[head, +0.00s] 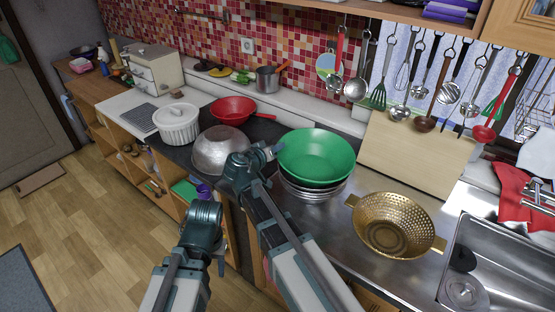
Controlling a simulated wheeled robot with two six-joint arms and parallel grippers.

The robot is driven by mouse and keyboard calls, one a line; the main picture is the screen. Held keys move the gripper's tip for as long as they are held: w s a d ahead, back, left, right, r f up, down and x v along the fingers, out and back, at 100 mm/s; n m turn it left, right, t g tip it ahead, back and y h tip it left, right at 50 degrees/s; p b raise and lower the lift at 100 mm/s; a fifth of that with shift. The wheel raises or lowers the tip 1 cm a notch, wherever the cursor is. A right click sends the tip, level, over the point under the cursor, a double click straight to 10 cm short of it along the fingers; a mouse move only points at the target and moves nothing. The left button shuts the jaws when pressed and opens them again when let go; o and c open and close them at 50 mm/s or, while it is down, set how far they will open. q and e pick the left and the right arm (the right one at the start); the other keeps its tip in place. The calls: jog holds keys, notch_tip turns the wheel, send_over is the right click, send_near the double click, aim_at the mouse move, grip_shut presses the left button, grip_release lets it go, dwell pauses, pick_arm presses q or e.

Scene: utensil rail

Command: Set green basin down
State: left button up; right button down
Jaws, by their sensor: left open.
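The green basin (317,155) is right of the picture's middle, open side up, on or just above a stack of metal bowls (312,190) on the steel counter. A dark rim shows between them; I cannot tell whether the basin rests on it. My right gripper (269,152) is at the basin's left rim. Its fingers are small and partly hidden by my wrist, so I cannot tell whether they grip the rim. My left gripper (221,263) hangs low in front of the counter, away from the basin, open and empty.
A gold colander (393,225) stands to the right, before the sink (500,265). A metal bowl (220,150), a red pan (232,109) and a white pot (177,124) stand to the left. Utensils hang from the rail above a wooden board (415,153). Little counter is bare.

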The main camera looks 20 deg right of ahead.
notch_tip(320, 180, down, 4)
jog(key=b, duration=0.2)
jog(key=shift+r+b, duration=0.2)
jog(key=shift+b, duration=0.1)
jog(key=shift+r, duration=0.15)
jog(key=c, duration=1)
grip_release()
jog(key=shift+c, duration=0.2)
